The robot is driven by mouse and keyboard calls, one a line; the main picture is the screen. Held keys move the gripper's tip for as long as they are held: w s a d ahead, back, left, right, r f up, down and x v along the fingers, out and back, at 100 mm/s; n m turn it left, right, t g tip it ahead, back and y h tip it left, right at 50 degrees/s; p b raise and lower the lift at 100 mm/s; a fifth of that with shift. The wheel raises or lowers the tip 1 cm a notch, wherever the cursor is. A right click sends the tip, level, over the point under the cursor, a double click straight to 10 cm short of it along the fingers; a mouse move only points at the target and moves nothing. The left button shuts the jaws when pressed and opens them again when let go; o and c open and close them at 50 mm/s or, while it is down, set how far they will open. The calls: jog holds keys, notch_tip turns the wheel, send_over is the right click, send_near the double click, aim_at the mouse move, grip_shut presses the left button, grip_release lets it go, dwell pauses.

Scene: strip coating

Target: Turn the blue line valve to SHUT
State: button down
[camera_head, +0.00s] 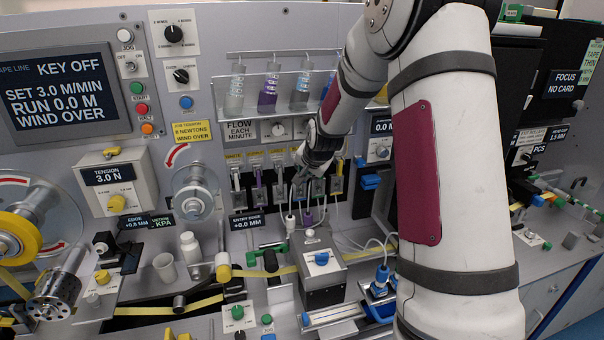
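A row of small line valves runs along the panel under yellow tags, below the FLOW EACH MINUTE sign (240,131). A white-handled valve (236,179) and a purple-handled valve (257,178) show at the left of the row. My gripper (309,172) is at the right-middle part of the row, pointing down and left, close to the valves there. It and my arm cover part of the row. I cannot pick out the blue line valve or its handle position. The fingers are small and dark, and I cannot tell whether they are open or touching a valve.
Above the valves, a clear rack holds a purple vial (268,90) and a blue vial (300,89).

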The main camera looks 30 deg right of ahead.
jog(key=shift+f, duration=0.1)
dwell(0.3)
jog(key=shift+w+d+f+b, duration=0.15)
jog(key=shift+w+f+b, duration=0.2)
jog(key=shift+w, duration=0.2)
jog(key=s+a+r+p, duration=0.2)
jog(key=s+p, duration=0.2)
jog(key=s, duration=0.3)
jog(key=shift+p, duration=0.3)
jog(key=shift+w, duration=0.1)
